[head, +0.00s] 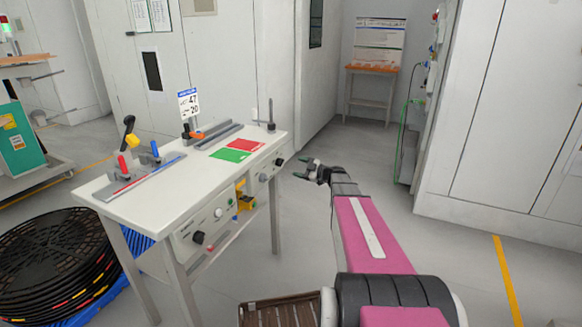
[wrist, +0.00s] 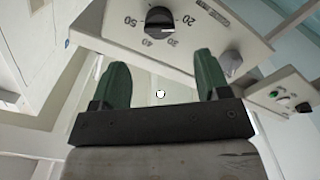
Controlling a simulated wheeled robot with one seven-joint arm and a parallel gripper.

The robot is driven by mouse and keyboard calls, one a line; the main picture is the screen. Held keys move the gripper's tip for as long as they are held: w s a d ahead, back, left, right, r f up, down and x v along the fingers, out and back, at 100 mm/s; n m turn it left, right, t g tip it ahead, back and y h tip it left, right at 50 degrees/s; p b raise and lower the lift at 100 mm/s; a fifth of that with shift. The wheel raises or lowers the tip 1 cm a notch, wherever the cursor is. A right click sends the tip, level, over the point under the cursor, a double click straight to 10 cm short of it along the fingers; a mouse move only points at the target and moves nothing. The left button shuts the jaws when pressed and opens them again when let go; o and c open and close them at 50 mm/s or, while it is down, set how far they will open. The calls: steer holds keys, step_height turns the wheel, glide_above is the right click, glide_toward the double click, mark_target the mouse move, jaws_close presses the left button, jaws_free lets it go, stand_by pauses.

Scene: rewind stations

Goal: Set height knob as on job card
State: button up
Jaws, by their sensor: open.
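The job card (head: 189,103) stands at the back of the white workbench and reads 47 and 20. The right front panel has a black knob (head: 279,161) and a grey knob (head: 263,177). In the wrist view the black knob (wrist: 159,19) sits in a scale with 50, 40, 30 and 20, and the grey knob (wrist: 231,62) is to its right. The labels are too small to tell which is the height knob. My gripper (head: 305,168) is open and empty, right of the panel and apart from it. Its green fingers (wrist: 162,78) show below the black knob.
The left front panel has a white knob (head: 218,212) and another black knob (head: 198,237). Green (head: 230,155) and red (head: 249,146) sheets lie on the bench top. Black reels (head: 50,260) are stacked at the left. The floor behind my gripper is clear.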

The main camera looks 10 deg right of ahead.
steer(key=shift+v, duration=1.05)
steer(key=s+a+f+m+g+h, duration=0.3)
steer(key=s+a+f+m+g, duration=0.15)
steer(key=s, duration=0.25)
steer(key=s+a+f+m+g+h, duration=0.2)
steer(key=s+a+f+m+g, duration=0.15)
steer(key=s+a, duration=0.35)
steer(key=s+d+f+m+g+h, duration=0.1)
steer(key=s+m+h, duration=0.3)
steer(key=s, duration=0.4)
steer(key=s+d+f+m+g+h, duration=0.1)
steer(key=s+f+m+h, duration=0.1)
steer(key=s+m+h, duration=0.3)
steer(key=s+m, duration=0.1)
steer(key=s, duration=0.3)
steer(key=shift+d+f+m+g+h, duration=0.3)
steer(key=shift+d+m, duration=0.05)
steer(key=shift+m, duration=0.05)
